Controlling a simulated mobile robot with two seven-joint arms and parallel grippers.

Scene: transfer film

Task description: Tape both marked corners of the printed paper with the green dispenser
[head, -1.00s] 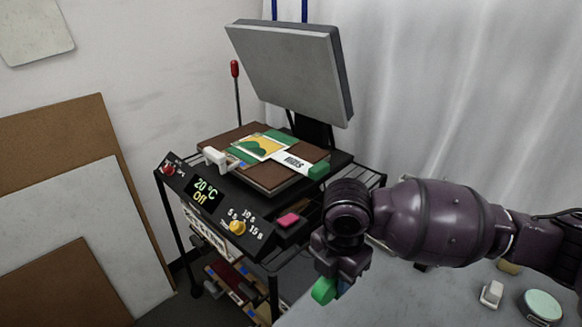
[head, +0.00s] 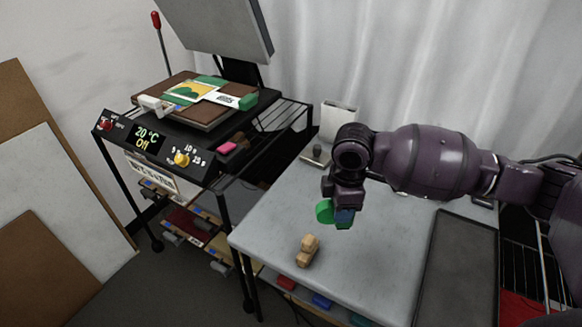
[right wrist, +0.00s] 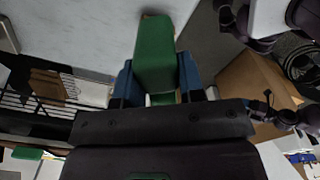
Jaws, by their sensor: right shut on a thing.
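My right gripper (head: 343,217) is shut on the green dispenser (head: 324,212) and holds it above the grey table. In the right wrist view the dispenser (right wrist: 154,55) is a green block between two blue fingers. The printed paper (head: 190,91), with a yellow and green picture, lies on the brown platen (head: 205,115) of the press at left, far from the gripper. A white strip with dark lettering (head: 224,98) and a green end lies beside the picture. The corner marks are too small to make out. My left gripper is out of view.
The press's grey upper plate (head: 215,25) is raised over the platen. A wooden block (head: 307,251) stands near the table's front edge. A dark tray (head: 460,265) lies at right. A dark-based tool (head: 316,155) and a white box (head: 338,118) are at the back.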

